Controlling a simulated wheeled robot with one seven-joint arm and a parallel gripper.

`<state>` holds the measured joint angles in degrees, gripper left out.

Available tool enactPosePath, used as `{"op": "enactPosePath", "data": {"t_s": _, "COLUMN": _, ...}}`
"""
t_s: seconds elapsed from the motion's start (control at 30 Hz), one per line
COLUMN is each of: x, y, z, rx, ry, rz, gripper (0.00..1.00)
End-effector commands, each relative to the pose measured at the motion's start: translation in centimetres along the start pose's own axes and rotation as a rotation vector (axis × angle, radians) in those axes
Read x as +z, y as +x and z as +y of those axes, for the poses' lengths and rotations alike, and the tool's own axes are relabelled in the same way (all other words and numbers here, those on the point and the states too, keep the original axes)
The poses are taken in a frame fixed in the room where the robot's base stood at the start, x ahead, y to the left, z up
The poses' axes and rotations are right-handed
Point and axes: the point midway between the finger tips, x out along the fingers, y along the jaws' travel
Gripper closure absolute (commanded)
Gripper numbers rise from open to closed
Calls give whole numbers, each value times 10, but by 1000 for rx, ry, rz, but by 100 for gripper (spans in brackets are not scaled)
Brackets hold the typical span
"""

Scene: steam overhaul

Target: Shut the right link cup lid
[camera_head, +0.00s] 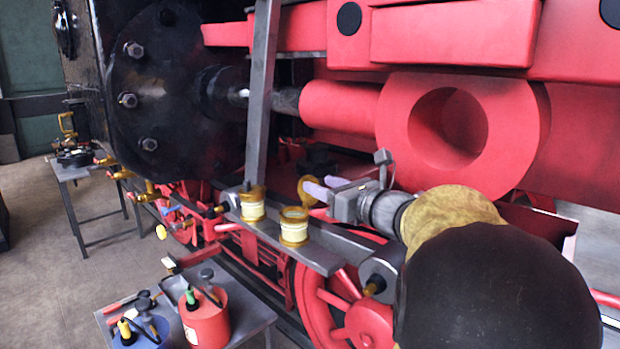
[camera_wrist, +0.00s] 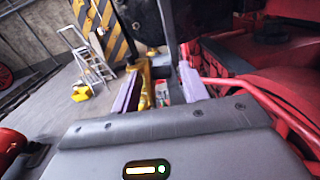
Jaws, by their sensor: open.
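The right link cup (camera_head: 294,233) is a cream cup with brass rims on a grey bar, and its top shows open. Its round brass lid (camera_head: 305,188) stands raised at the cup's right side. My gripper (camera_head: 322,186) comes in from the right with its lilac fingers apart, right by the lid. I cannot tell whether a finger touches it. In the wrist view, the fingers of my gripper (camera_wrist: 162,82) are parted and a brass piece shows close to the left finger. The left link cup (camera_head: 252,211) stands beside, its brass top seemingly down.
A slanted grey bar (camera_head: 262,90) rises just behind the left cup. Red engine rods and a large red ring (camera_head: 448,130) lie above and behind. A low table with a red oil can (camera_head: 205,320) stands below in front. A stepladder (camera_wrist: 90,62) stands further off.

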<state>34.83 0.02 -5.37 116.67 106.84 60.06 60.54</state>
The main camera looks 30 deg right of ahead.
Motion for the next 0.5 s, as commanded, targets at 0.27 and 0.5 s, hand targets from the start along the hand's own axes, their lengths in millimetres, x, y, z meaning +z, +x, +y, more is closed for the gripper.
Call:
{"op": "enactPosePath", "data": {"t_s": 0.27, "x": 1, "y": 40, "z": 0, "rx": 1, "ry": 2, "rz": 0, "gripper": 56}}
{"op": "enactPosePath", "data": {"t_s": 0.5, "x": 0, "y": 48, "z": 0, "rx": -1, "ry": 0, "rz": 0, "gripper": 56}}
